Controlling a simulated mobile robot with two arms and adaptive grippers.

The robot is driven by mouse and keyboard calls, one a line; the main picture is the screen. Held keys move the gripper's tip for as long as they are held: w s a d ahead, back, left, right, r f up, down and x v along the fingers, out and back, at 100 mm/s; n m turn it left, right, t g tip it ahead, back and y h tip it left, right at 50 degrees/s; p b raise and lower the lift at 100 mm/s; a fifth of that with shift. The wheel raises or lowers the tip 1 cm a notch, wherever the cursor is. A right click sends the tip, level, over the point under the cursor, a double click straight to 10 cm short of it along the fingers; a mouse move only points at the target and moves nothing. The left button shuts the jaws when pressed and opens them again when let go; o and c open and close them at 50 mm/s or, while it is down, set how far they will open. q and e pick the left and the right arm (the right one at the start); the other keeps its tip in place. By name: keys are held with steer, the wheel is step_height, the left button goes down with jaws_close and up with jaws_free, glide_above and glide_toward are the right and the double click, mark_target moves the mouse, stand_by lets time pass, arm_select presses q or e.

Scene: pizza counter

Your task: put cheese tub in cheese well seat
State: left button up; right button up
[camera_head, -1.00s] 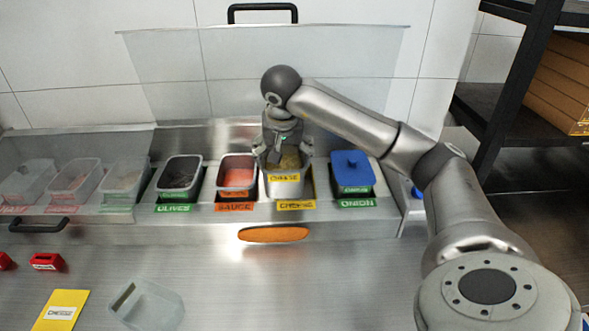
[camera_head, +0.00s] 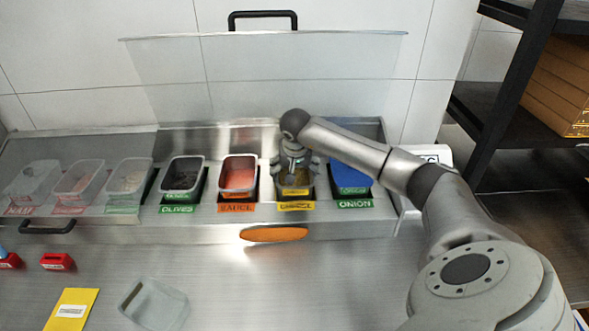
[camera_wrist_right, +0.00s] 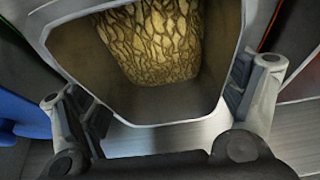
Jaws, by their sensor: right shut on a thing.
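The grey cheese tub (camera_wrist_right: 150,105) has yellowish cheese (camera_wrist_right: 155,40) inside and sits between the fingers of my right gripper (camera_wrist_right: 165,98) in the right wrist view. In the head view my right gripper (camera_head: 296,168) comes down over the tub from above and is shut on it. The tub is low in the cheese well seat, behind the yellow CHEESE label (camera_head: 296,205). The gripper hides much of the tub, and I cannot tell whether it rests on the bottom. My left gripper is not in view.
The olives tub (camera_head: 182,177) is further left. A clear raised cover (camera_head: 265,75) stands behind.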

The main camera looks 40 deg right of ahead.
steer(key=shift+f, duration=0.1)
steer(key=o, duration=1.5)
steer(key=shift+r, duration=0.2)
steer(key=shift+s+a+r, duration=0.1)
steer(key=shift+r, duration=0.15)
steer(key=b+v, duration=0.3)
steer(key=v, duration=0.8)
steer(key=shift+r, duration=0.2)
